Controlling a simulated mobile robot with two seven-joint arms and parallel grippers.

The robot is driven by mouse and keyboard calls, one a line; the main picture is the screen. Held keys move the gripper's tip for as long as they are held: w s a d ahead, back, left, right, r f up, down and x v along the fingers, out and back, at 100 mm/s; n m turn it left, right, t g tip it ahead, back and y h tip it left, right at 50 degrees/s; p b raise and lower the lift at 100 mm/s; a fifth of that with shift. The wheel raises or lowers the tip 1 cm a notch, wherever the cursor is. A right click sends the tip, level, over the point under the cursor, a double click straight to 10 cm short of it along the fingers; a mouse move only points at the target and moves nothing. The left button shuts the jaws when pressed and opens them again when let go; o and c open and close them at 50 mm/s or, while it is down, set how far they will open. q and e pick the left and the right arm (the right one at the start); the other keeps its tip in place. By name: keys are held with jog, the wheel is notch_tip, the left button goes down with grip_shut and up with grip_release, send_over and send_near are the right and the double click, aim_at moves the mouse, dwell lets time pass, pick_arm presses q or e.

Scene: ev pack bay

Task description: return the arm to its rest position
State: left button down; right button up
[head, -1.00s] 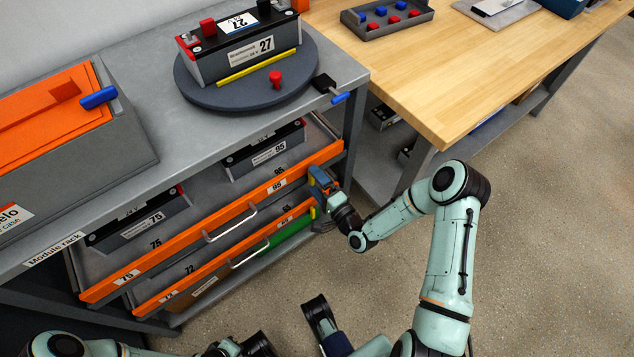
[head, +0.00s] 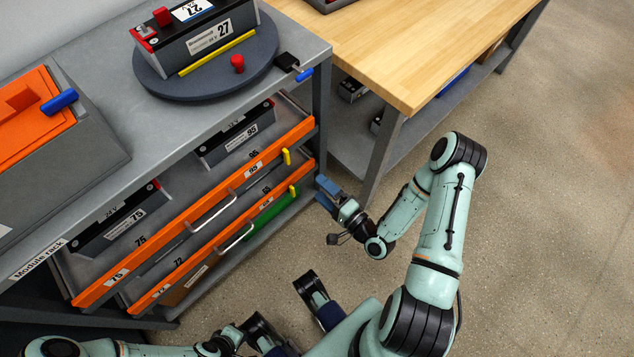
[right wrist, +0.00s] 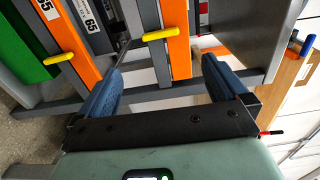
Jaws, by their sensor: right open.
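My right gripper (head: 324,190) is open and empty, just right of the module rack's front corner in the head view. In the right wrist view its two blue fingers (right wrist: 160,82) are spread wide, with orange drawer fronts and yellow tabs beyond them and nothing held. My right arm (head: 437,220) bends from the bottom centre up to an elbow at the right, then back toward the rack. My left arm (head: 110,348) lies low along the bottom edge; its jaws cannot be made out clearly.
The module rack (head: 290,60) carries a turntable (head: 160,85) with battery 27 (head: 205,40). Its orange-fronted drawers (head: 190,222) have yellow tabs (head: 286,157) at their right ends. A wooden bench (head: 410,60) stands behind. The floor (head: 550,230) at right is clear.

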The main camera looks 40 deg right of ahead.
jog(key=shift+f, duration=0.1)
dwell(0.5)
jog(key=a+f+n+g+y, duration=0.2)
jog(key=a+f+n+g, duration=0.3)
jog(key=a+f, duration=0.15)
jog(key=s+a+f+n+g, duration=0.4)
jog(key=s+f+g, duration=0.1)
jog(key=s+g, duration=0.15)
jog(key=s+a+f+n+g, duration=0.4)
jog(key=s+f+g, duration=0.1)
jog(key=s+g, duration=0.15)
pick_arm(q)
notch_tip(320, 180, up, 16)
jog(key=s+d+g+p, duration=0.1)
jog(key=s+p, duration=0.2)
jog(key=p, duration=1.3)
jog(key=shift+d+g+h, duration=0.3)
jog(key=shift+g, duration=0.1)
pick_arm(e)
jog(key=s+r, duration=0.2)
jog(key=r, duration=0.6)
jog(key=s+a+r+g, duration=0.1)
jog(key=s+r, duration=0.1)
jog(key=r, duration=0.6)
